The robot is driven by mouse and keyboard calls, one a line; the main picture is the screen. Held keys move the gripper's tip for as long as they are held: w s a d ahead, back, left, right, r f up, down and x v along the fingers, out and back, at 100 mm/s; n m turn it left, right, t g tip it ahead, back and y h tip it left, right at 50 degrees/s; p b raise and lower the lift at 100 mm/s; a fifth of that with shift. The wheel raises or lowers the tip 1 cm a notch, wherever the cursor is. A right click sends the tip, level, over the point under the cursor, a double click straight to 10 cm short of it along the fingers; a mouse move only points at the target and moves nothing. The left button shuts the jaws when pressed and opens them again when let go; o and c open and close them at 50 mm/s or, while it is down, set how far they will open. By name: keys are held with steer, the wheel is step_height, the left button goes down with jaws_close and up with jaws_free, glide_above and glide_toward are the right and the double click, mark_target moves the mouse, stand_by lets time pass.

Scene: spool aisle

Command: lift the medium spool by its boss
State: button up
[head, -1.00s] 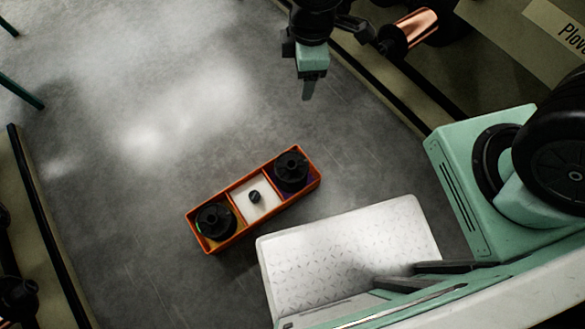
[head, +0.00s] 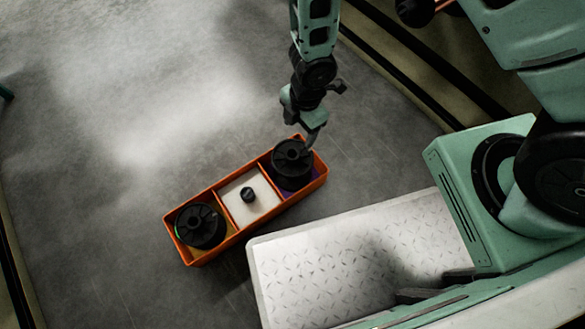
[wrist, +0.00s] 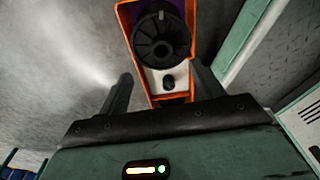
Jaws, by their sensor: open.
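An orange tray (head: 235,237) on the floor has three compartments. A black spool (head: 200,226) lies in the left, yellow-lined one, a small black spool (head: 248,194) in the middle, white one. Another black flanged spool (head: 292,160) lies in the right, purple-lined one. The two outer spools look close in size; I cannot tell surely which is medium. My gripper (head: 312,140) is above the far edge of the right spool, apparently clear of it. In the wrist view my gripper (wrist: 160,74) is open and empty, with a large spool (wrist: 161,38) beyond the fingertips and the small spool (wrist: 168,82) between the fingers.
My pale patterned deck is close below the tray in the head view. A dark rail (head: 405,72) runs along the upper right, with part of a copper-coloured spool (head: 443,4) at the top. The grey floor (head: 130,110) left of the tray is clear.

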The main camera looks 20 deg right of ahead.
steer(key=b, duration=0.3)
glide_above(293, 151)
steer(key=f, duration=0.3)
steer(key=d+f, duration=0.1)
steer(key=f, duration=0.1)
steer(key=shift+s+f, duration=0.25)
steer(key=f+b, duration=0.1)
steer(key=a+f+b, duration=0.1)
steer(key=f, duration=0.1)
steer(key=f+b, duration=0.1)
steer(key=f, duration=0.1)
steer(key=shift+s+a+b, duration=0.15)
steer(key=shift+s+b, duration=0.15)
steer(key=shift+b, duration=0.1)
jaws_close()
steer(key=shift+r, duration=0.1)
